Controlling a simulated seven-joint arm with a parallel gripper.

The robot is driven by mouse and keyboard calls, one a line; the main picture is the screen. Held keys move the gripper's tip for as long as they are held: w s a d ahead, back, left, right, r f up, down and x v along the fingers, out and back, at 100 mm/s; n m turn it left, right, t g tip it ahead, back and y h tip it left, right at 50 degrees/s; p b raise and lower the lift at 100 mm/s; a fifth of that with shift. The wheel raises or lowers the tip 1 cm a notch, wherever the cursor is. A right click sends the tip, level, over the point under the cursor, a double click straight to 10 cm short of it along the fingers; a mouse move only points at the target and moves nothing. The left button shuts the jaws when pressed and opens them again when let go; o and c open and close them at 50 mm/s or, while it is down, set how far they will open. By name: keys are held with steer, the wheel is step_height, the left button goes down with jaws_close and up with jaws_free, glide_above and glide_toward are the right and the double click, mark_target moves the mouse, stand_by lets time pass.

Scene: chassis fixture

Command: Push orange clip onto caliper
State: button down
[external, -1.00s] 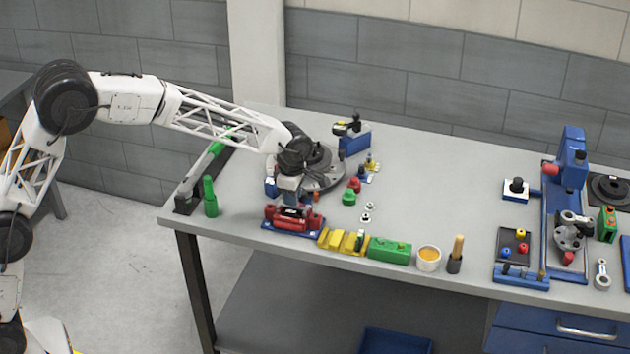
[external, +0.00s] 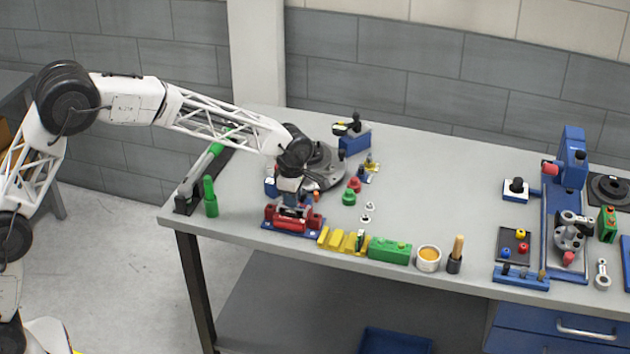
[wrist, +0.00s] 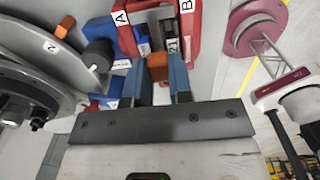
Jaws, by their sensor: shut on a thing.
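My gripper (wrist: 158,78) is shut on an orange clip (wrist: 158,66), held between its two blue fingers in the wrist view. The clip's far end is at the gap between red parts marked A and B, which appear to be the caliper (wrist: 126,30). I cannot tell whether the clip touches it. In the external view the red caliper (external: 272,214) sits on a blue base (external: 310,232) near the bench's front left edge. My gripper (external: 290,198) is right above and behind it there and hides part of it. The held clip cannot be made out in that view.
Another orange piece (wrist: 64,27) stands beside the grey disc (wrist: 30,70) to the left. Yellow blocks (external: 342,240) and a green block (external: 389,250) lie right of the caliper. A green bottle-shaped piece (external: 210,197) stands to its left.

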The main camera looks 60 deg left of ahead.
steer(key=shift+f, duration=0.45)
stand_by(0.5)
steer(key=c, duration=1.4)
jaws_free()
steer(key=shift+o, duration=0.2)
steer(key=shift+r, duration=0.1)
steer(key=shift+r, duration=1.4)
steer(key=o, duration=0.6)
steer(key=shift+c, duration=0.2)
